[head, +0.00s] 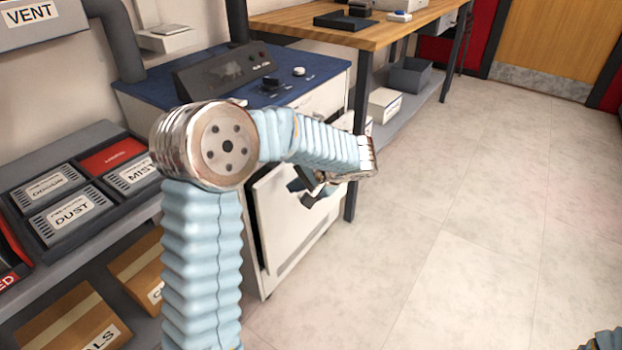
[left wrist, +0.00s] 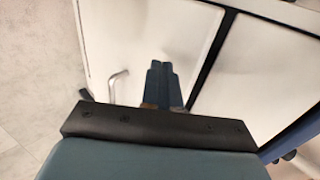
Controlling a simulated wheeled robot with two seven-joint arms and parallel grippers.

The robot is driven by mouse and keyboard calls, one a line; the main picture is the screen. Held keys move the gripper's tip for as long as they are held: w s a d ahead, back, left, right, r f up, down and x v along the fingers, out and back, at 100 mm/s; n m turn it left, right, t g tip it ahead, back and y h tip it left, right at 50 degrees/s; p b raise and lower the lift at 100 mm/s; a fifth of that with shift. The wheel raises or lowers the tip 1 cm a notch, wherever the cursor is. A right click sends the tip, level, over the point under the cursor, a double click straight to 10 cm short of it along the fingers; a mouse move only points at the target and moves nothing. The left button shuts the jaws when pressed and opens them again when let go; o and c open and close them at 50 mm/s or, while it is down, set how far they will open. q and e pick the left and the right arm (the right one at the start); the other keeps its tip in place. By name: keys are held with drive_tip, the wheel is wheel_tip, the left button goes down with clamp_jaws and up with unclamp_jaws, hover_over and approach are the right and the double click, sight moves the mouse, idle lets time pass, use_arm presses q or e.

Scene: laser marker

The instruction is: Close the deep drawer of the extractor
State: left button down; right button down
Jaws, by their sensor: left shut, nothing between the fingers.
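The extractor (head: 135,93) is a white cabinet with a blue top. Its deep drawer (head: 290,226) is the large white front low on the cabinet. A dark gap shows along its left edge, so it appears to stand slightly out. In the left wrist view the drawer front (left wrist: 120,30) has a metal bar handle (left wrist: 116,84), and a dark gap parts it from the white panel above. My left gripper (head: 305,196) is in front of the drawer, shut and empty. Its fingers (left wrist: 163,72) point at the drawer front; contact cannot be told. My right gripper is out of view.
A wooden workbench (head: 375,30) stands beyond the extractor, its dark leg near the drawer's far side. A shelf with labelled bins (head: 75,215) and cardboard boxes (head: 75,318) is at left. The tiled floor (head: 470,220) at right is clear.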

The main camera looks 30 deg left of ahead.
sight(271, 171)
use_arm(q)
drive_tip(key=shift+w+a+r, duration=0.1)
drive_tip(key=shift+a+r, duration=0.05)
drive_tip(key=shift+a, duration=1.55)
drive_tip(key=a, duration=0.3)
drive_tip(key=shift+w+a+b, duration=0.2)
drive_tip(key=shift+a+b, duration=0.1)
drive_tip(key=shift+a, duration=0.55)
drive_tip(key=shift+a+r, duration=0.1)
